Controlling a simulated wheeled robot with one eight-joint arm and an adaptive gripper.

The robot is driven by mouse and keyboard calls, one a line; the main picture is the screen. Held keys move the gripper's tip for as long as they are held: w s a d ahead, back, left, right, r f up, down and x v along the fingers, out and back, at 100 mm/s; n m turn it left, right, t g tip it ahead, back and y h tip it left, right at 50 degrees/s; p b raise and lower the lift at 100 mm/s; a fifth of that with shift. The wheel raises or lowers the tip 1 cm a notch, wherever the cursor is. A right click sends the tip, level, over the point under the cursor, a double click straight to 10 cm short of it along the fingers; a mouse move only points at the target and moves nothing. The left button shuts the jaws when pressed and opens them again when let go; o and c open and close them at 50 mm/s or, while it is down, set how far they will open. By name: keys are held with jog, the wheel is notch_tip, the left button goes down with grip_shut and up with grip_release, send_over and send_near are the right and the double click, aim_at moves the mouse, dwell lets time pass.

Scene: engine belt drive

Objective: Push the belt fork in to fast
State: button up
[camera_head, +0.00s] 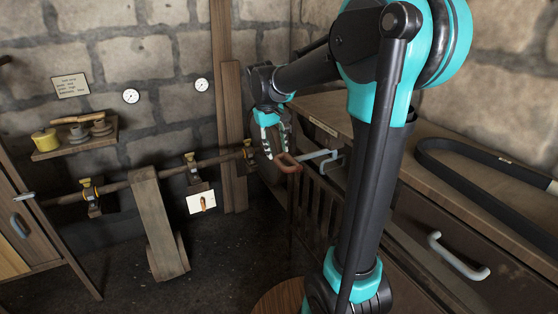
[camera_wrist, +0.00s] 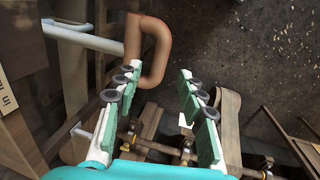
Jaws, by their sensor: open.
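The belt fork's handle is a copper-brown loop (camera_head: 287,164) on the end of a pale grey bar (camera_head: 318,156) at the bench's left end. In the wrist view the loop (camera_wrist: 160,48) lies just past my left finger's tip, and the grey bar (camera_wrist: 85,38) runs off to the upper left. My gripper (camera_head: 276,145) is at the loop, fingers pointing down. In the wrist view my gripper (camera_wrist: 158,75) has its fingers spread with nothing held between them. I cannot tell whether the left finger touches the loop.
The wooden bench (camera_head: 400,140) has a drawer handle (camera_head: 457,256) and a dark belt (camera_head: 480,175) on top. A line shaft (camera_head: 125,184) runs along the stone wall, with a wide flat belt (camera_head: 158,225) hanging from it. A small shelf (camera_head: 75,146) holds pots. Dark floor lies open below.

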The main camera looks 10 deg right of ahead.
aim_at(280, 162)
jog(key=shift+w+d+f, duration=0.1)
jog(key=shift+d+f, duration=0.05)
jog(key=shift+f, duration=0.7)
jog(key=shift+d+f, duration=0.2)
jog(key=shift+f, duration=0.65)
jog(key=shift+w+d+f, duration=0.1)
jog(key=shift+d+f, duration=0.05)
jog(key=shift+f, duration=0.7)
jog(key=shift+c, duration=0.5)
grip_shut()
